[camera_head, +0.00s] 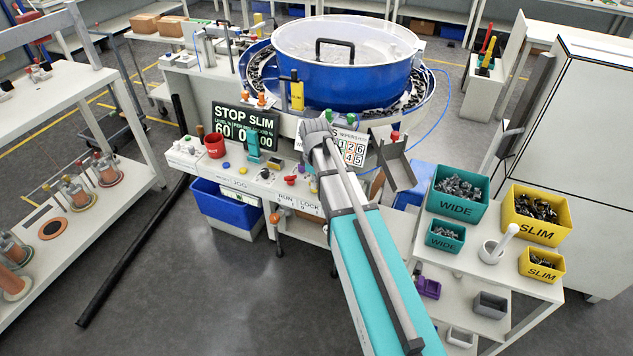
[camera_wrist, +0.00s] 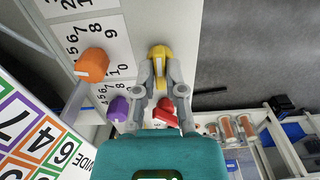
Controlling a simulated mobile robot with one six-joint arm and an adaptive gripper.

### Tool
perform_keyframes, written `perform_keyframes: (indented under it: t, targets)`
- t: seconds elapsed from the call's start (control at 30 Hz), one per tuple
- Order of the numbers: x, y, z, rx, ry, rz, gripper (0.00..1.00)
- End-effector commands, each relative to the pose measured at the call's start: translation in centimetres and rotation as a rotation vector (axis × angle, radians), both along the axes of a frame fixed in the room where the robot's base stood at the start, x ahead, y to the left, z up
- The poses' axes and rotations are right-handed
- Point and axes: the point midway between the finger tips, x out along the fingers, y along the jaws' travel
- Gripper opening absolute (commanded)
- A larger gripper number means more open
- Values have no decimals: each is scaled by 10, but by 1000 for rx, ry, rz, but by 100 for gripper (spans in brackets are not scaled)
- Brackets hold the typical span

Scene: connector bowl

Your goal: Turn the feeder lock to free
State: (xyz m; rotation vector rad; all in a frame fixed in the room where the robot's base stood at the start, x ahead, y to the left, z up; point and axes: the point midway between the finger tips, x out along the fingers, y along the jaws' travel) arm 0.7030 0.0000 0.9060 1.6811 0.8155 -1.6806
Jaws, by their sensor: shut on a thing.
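In the wrist view the two grey fingers of my gripper (camera_wrist: 160,76) are closed around a yellow knob (camera_wrist: 159,52) with a pale bar on its face. A red knob (camera_wrist: 166,112) shows further back between the fingers, and a purple knob (camera_wrist: 117,109) is to their left. In the head view my arm reaches over the feeder's front panel (camera_head: 262,187), and the fingertips and yellow knob are hidden behind it. The words RUN and LOCK are printed on the panel's front edge. No position mark beside the yellow knob is readable.
An orange knob (camera_wrist: 92,65) with a number scale is left of the fingers. Teal bins (camera_head: 458,205) and yellow bins (camera_head: 537,229) are at right.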

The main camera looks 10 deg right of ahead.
Motion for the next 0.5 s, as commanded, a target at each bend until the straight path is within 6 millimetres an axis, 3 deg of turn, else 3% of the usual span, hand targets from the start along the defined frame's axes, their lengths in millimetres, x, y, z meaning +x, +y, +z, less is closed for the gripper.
perform_keyframes:
  t: [0.5]
  targets:
    - [-2, 2, 0, 4, 3, 491, 0]
